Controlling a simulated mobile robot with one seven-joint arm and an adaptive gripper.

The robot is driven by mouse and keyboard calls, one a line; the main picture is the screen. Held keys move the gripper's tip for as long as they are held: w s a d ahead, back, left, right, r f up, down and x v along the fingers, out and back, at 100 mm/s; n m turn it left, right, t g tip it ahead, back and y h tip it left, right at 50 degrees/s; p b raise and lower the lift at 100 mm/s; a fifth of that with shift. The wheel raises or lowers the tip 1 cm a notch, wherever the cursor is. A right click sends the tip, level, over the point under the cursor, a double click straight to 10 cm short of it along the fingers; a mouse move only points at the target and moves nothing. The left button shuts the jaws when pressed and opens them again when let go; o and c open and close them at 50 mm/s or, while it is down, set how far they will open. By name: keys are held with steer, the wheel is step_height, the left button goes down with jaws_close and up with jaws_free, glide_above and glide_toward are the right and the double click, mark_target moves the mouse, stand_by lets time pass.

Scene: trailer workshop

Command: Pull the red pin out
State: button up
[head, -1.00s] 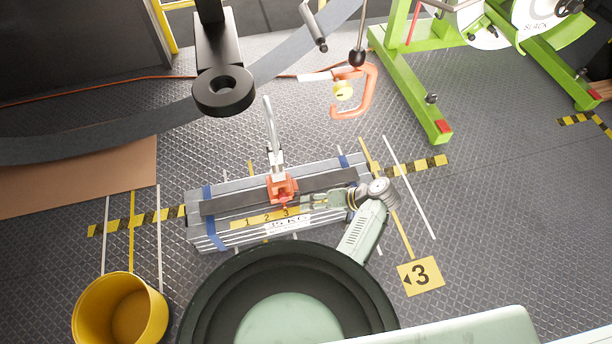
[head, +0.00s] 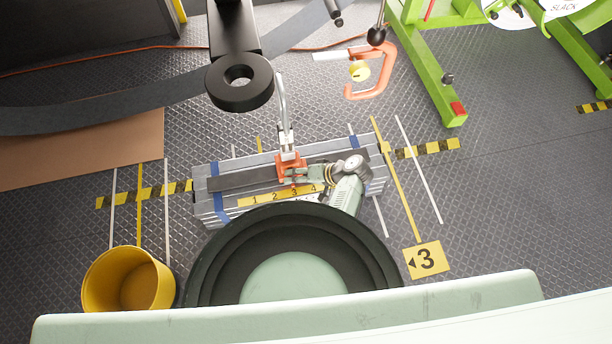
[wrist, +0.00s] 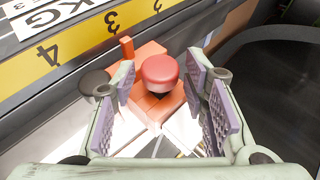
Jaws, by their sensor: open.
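The red pin (wrist: 160,70) shows its round red head in the wrist view. It sits in an orange block (wrist: 148,102), which in the head view is an orange bracket (head: 287,161) on top of a bundle of grey bars (head: 212,208). My gripper (wrist: 162,82) is open, with one purple-padded finger on each side of the pin's head. Whether either pad touches it I cannot tell. In the head view my gripper (head: 301,174) lies right beside the bracket, and the pin is hidden there.
An upright metal handle (head: 283,105) rises from the bracket. A black ring (head: 221,92) hangs above the floor behind it. A yellow bucket (head: 101,285) stands at lower left, and an orange clamp (head: 388,70) and green frame (head: 428,75) are at upper right.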

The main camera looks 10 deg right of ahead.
steer(key=shift+w+a+f, duration=0.1)
steer(key=shift+a+f, duration=0.1)
steer(key=shift+a, duration=0.05)
steer(key=shift+c, duration=0.3)
jaws_close()
stand_by(0.6)
